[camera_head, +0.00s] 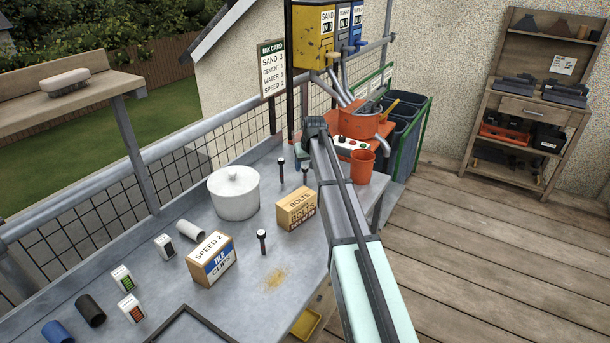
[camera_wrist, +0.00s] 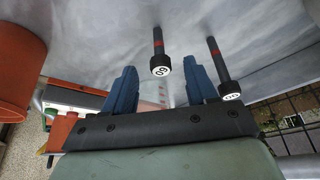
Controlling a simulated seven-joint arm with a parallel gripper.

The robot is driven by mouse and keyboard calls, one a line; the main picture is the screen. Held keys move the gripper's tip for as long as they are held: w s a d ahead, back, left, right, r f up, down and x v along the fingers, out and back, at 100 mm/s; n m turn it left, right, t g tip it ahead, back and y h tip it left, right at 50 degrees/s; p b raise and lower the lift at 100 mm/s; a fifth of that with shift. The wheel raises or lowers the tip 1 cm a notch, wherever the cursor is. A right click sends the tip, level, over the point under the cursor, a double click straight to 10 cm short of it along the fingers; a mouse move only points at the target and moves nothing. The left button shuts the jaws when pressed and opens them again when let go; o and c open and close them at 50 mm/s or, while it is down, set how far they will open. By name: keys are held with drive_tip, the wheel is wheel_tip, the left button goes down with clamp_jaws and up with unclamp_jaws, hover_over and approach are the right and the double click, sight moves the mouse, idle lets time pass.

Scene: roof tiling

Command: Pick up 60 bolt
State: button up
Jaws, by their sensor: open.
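My gripper (camera_wrist: 160,80) is open, with its two blue fingers apart and nothing visibly held. A dark bolt (camera_wrist: 159,62) with a red band and a head label that seems to read 60 shows in the gap between the fingers. A second similar bolt (camera_wrist: 228,88) is just outside the right finger; its label is unclear. In the head view my gripper (camera_head: 308,140) is above the bench's far end, close to two upright bolts, one to its left (camera_head: 282,170) and one below it (camera_head: 305,172). A third bolt (camera_head: 262,241) stands nearer. Labels are unreadable there.
An orange cup (camera_head: 362,164) and an orange mixer (camera_head: 362,122) are right of the gripper. The bench's front middle has free room.

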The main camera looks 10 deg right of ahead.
sight(306, 169)
drive_tip(key=x, duration=0.5)
drive_tip(key=shift+s, duration=0.2)
drive_tip(key=shift+c, duration=0.3)
clamp_jaws()
